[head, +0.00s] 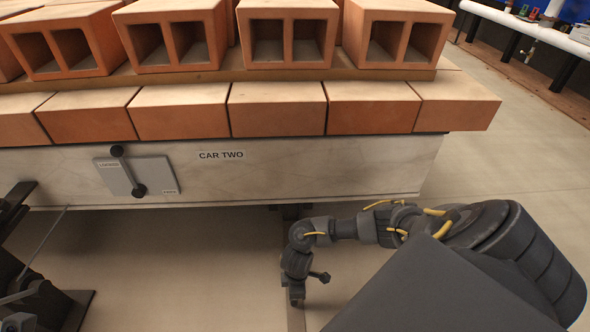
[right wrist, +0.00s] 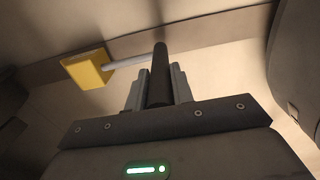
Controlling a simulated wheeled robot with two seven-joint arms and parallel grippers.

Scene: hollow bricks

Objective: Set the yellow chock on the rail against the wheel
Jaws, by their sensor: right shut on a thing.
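The yellow chock (right wrist: 88,68) shows in the right wrist view at the end of a pale rod, with a dark handle (right wrist: 159,75) at the other end. My right gripper (right wrist: 158,90) is shut on that handle. In the head view the right gripper (head: 297,288) is low below the edge of CAR TWO (head: 290,170), over or close to a narrow floor strip, likely the rail (head: 296,318). The chock lies in front of a brown band in the wrist view; I cannot tell whether they touch. The wheel cannot be made out clearly. My left gripper is not in view.
The car carries solid bricks (head: 277,108) with hollow bricks (head: 290,30) above. A lever plate (head: 155,178) is on its side. Dark machinery (head: 60,308) stands at the lower left. Open floor (head: 520,150) lies at the right, with a white pipe (head: 530,28) beyond.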

